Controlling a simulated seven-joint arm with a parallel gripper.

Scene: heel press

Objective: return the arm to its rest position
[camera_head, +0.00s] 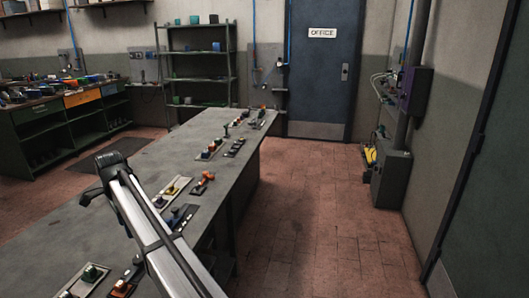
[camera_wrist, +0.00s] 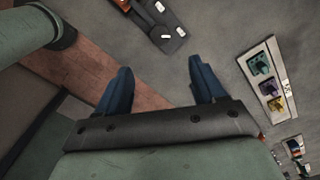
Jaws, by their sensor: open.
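My gripper (camera_wrist: 159,74) is open in the wrist view, with its two dark blue fingers wide apart and nothing between them. It hangs over the edge of the grey bench top (camera_wrist: 215,35), with reddish floor (camera_wrist: 85,70) showing on the left. In the head view I cannot make out the gripper's fingers. A pale bar with a black end rises from the bottom across the bench (camera_head: 95,240) there; I cannot tell whether it is part of my arm. It hides some of the bench top.
A pale panel with teal, purple and yellow controls (camera_wrist: 268,80) and a dark panel (camera_wrist: 158,22) lie near the gripper. Several more control panels line the long bench. A green shelf (camera_head: 200,78) and blue office door (camera_head: 322,70) stand behind. The floor right of the bench (camera_head: 310,215) is clear.

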